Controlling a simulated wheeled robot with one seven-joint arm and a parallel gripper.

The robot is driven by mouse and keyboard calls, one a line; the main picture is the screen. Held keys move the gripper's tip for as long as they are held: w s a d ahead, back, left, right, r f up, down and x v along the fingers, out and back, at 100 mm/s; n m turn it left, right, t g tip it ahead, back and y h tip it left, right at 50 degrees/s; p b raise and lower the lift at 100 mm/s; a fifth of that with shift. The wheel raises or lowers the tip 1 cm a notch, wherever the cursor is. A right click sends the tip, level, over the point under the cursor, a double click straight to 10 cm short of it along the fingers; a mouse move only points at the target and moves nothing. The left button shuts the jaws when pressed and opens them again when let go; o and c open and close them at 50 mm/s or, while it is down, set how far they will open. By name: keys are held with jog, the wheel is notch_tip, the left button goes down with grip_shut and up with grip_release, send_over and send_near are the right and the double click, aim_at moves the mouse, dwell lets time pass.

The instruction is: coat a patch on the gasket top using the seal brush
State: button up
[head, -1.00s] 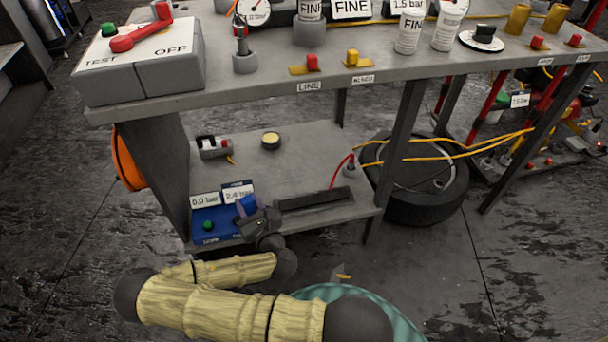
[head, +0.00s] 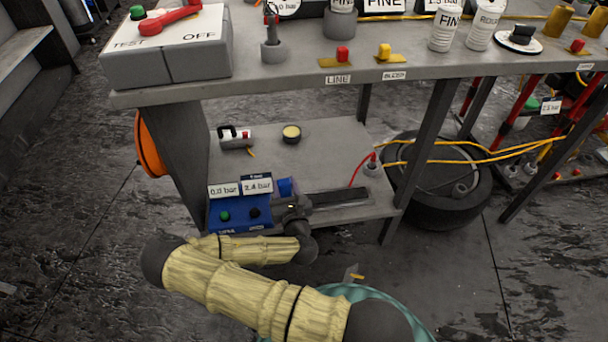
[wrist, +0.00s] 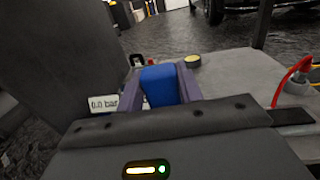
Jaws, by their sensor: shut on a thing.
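My gripper (head: 288,196) is at the front of the lower shelf, just right of a blue gauge box. In the wrist view its two purple-grey fingers (wrist: 161,75) are shut on a plain blue block (wrist: 160,86). The blue block also shows in the head view (head: 285,187). It may be the seal brush's handle; no bristles are visible. A long dark strip (head: 342,197) lies on the shelf right of my gripper and may be the gasket. Its end also shows in the wrist view (wrist: 293,116). I cannot tell whether the block touches anything below.
The blue gauge box (head: 233,212) carries two readout cards. A red hose (head: 362,168) rises at the right.

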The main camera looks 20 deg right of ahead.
jog(key=w+d+f+m+g+h+b, duration=0.3)
jog(key=w+d+f+m+h+b, duration=0.1)
jog(key=d+h, duration=0.4)
jog(key=shift+w+m+b, duration=0.65)
jog(key=shift+w+m, duration=0.15)
jog(key=shift+w, duration=0.35)
jog(key=shift+f, duration=0.15)
